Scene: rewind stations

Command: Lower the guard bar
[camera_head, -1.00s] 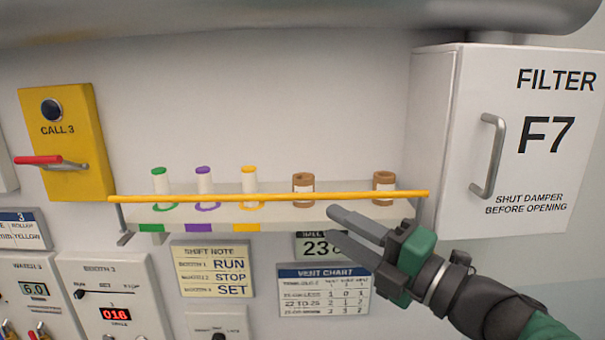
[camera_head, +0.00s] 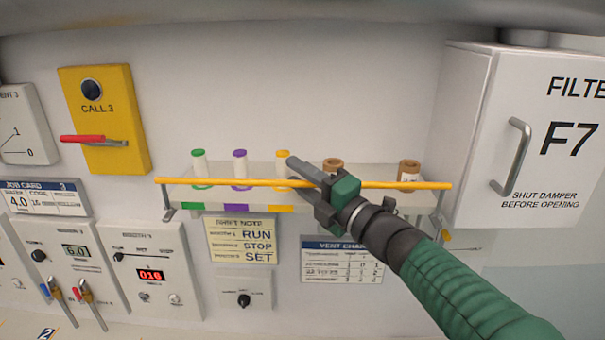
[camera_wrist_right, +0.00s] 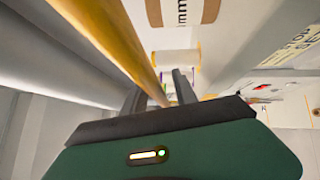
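The yellow guard bar (camera_head: 225,183) runs level across the front of a wall shelf (camera_head: 276,194), its left end at a bracket. My right gripper (camera_head: 291,171) comes in from the lower right and covers part of the bar right of its middle. In the right wrist view its two fingers (camera_wrist_right: 160,82) stand apart, and the bar (camera_wrist_right: 112,45) runs from close at upper left away towards the gap. I cannot tell whether the bar lies between the fingers or touches them. My left gripper is not in view.
Several small spools stand on the shelf behind the bar. A filter cabinet (camera_head: 562,135) with a handle is on the right. A yellow call box (camera_head: 118,150) with a red-handled lever is on the left. Signs and control panels (camera_head: 150,268) are below.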

